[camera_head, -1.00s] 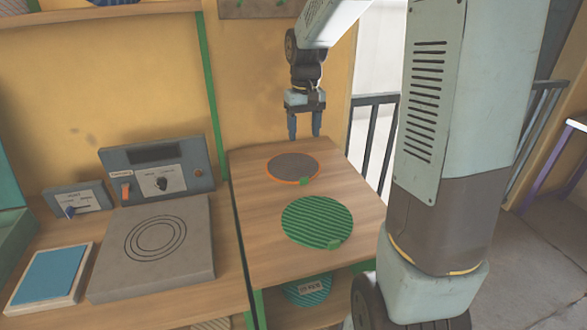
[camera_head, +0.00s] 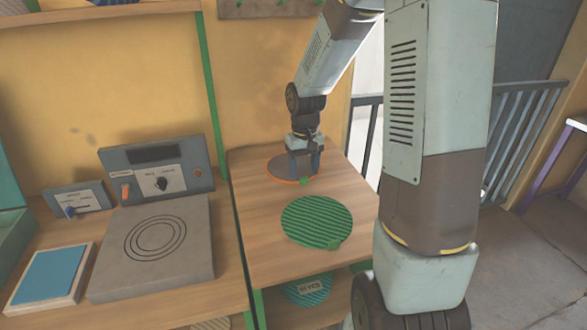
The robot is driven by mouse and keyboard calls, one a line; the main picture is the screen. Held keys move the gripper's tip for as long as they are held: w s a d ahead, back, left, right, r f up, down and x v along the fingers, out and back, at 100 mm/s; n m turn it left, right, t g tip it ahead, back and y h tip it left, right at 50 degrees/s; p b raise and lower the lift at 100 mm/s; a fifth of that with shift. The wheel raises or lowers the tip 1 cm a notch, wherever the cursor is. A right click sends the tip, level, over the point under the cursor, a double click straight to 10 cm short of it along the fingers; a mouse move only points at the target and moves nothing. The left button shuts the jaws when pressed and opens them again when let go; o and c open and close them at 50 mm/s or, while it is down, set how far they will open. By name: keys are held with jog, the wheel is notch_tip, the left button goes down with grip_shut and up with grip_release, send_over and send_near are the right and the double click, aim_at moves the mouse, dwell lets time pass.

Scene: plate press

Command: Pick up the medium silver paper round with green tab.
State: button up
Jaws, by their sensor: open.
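A dark grey round (camera_head: 284,170) with an orange rim lies flat at the back of the wooden side table; it looks more grey-brown than silver. Its small green tab (camera_head: 304,182) sticks out at its front right edge. My gripper (camera_head: 304,172) is open, pointing down over the right part of this round, close to the tab. Its fingers cover part of the round, and I cannot tell whether the tips touch it. A larger green striped round (camera_head: 317,221) with a green tab (camera_head: 335,243) lies in front of it, apart from my gripper.
A grey plate press (camera_head: 152,247) with ring marks stands on the left bench beside a control box (camera_head: 158,170). A blue pad (camera_head: 51,275) lies at far left. A teal striped round (camera_head: 307,289) sits on the lower shelf. A railing (camera_head: 368,140) stands behind the table.

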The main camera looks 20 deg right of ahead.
jog(key=shift+f, duration=1.05)
jog(key=shift+c, duration=0.4)
grip_shut()
